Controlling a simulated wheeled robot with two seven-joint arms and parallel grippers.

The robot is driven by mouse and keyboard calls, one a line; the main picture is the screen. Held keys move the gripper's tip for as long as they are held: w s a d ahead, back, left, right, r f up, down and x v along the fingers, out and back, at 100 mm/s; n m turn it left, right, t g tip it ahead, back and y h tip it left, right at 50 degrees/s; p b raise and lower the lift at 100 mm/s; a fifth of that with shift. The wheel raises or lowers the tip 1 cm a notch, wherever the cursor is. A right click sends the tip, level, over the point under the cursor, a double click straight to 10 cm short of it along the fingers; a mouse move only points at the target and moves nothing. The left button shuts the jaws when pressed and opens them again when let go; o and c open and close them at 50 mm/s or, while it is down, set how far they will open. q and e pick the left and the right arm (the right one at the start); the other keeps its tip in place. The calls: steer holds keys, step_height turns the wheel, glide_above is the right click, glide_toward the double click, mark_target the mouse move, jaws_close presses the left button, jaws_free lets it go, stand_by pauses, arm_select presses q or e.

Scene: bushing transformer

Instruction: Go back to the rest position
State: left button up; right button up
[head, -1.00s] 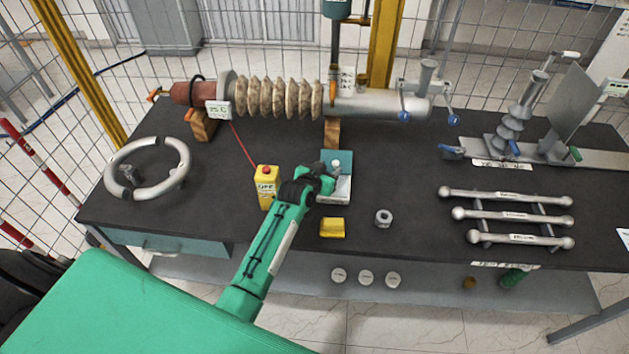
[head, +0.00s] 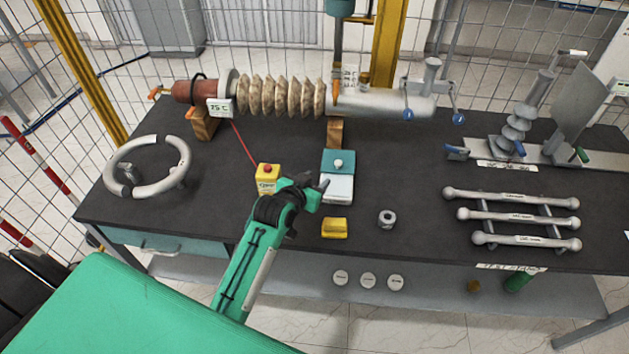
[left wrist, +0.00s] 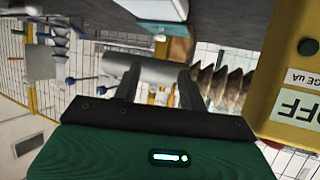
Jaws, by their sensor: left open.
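My left gripper (head: 316,187) is open over the dark workbench (head: 400,180), with nothing between its fingers. In the head view it is just left of a white and teal box (head: 338,185) with a white knob. A yellow box with a red button (head: 268,175) stands close to its left; this yellow box fills the right side of the left wrist view (left wrist: 290,100). In the left wrist view the two dark fingers (left wrist: 163,88) stand apart, with the ribbed bushing (left wrist: 222,85) beyond them. My right gripper is not in view.
A long ribbed bushing (head: 280,96) lies across the back of the bench. A grey ring (head: 147,190) lies at the left, a yellow block (head: 334,228) and a nut (head: 387,218) at the front. Rods on a rack (head: 512,217) are at the right.

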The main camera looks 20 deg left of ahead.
arm_select(q)
steer(key=s+f+g, duration=0.2)
steer(key=s+g, duration=0.1)
steer(key=s, duration=0.8)
steer(key=s+f+g+y, duration=0.1)
steer(key=s+g, duration=0.3)
steer(key=s, duration=0.7)
steer(key=s+f+g, duration=0.2)
steer(key=s+g, duration=0.1)
steer(key=s, duration=0.8)
step_height(320, 180, down, 31)
steer(key=s+m+g, duration=0.1)
steer(key=s+a+f+g, duration=0.1)
steer(key=s+a+f, duration=0.1)
steer(key=s+f, duration=1.6)
steer(key=shift+s+a+f, duration=0.35)
steer(key=shift+s+a, duration=0.05)
steer(key=shift+s, duration=0.1)
